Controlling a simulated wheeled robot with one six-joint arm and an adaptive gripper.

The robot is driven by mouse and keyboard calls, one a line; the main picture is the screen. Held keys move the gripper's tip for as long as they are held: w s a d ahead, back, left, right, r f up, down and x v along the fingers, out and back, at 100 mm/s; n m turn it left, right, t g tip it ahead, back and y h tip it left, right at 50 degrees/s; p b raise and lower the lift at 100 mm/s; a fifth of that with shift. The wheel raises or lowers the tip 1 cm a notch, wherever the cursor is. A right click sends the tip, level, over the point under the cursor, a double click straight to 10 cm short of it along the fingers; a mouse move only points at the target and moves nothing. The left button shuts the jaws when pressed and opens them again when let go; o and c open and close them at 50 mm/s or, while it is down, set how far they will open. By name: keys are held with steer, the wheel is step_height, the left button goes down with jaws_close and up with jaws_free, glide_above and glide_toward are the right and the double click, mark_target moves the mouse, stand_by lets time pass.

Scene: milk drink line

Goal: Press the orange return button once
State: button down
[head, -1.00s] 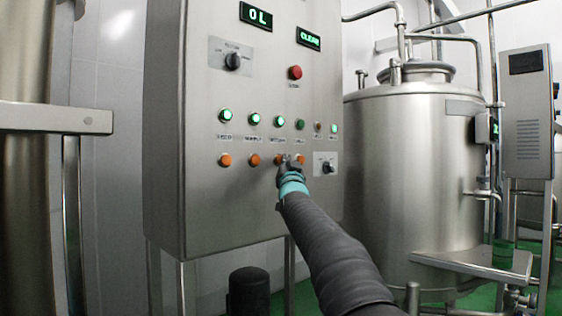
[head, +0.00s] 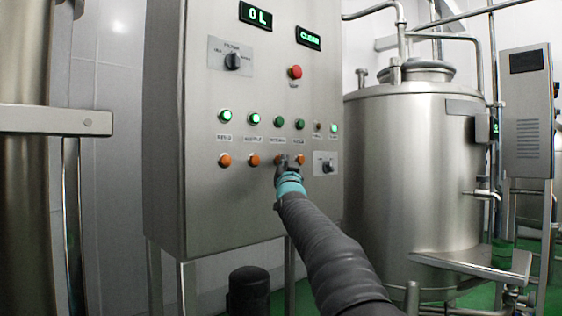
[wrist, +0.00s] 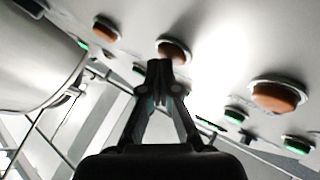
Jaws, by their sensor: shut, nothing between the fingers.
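A row of orange buttons runs along the lower part of the steel panel (head: 225,215). The third from the left, with a small label above that seems to read return, is the orange return button (head: 279,159). My gripper (head: 284,164) is directly in front of it and partly covers it. In the wrist view the return button (wrist: 173,50) is just beyond the fingertips of my gripper (wrist: 158,68), which are closed together and empty. I cannot tell whether they touch the button. Neighbouring orange buttons show on the left (wrist: 105,31) and right (wrist: 279,95).
Green lamps (head: 226,116) sit above the buttons. A red button (head: 295,72), a selector knob (head: 232,61) and displays reading 0L and CLEAR (head: 309,38) are higher up. Another knob (head: 327,167) is right of the buttons. A steel tank (head: 415,180) stands right of the panel.

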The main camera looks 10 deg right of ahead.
steer(key=shift+s+d+b, duration=0.45)
steer(key=shift+s+b, duration=0.25)
steer(key=shift+b, duration=0.25)
steer(key=shift+f, duration=0.1)
steer(key=s+d+b, duration=0.1)
steer(key=s+b, duration=0.1)
steer(key=s+d+b, duration=0.2)
steer(key=shift+b, duration=0.4)
stand_by(0.5)
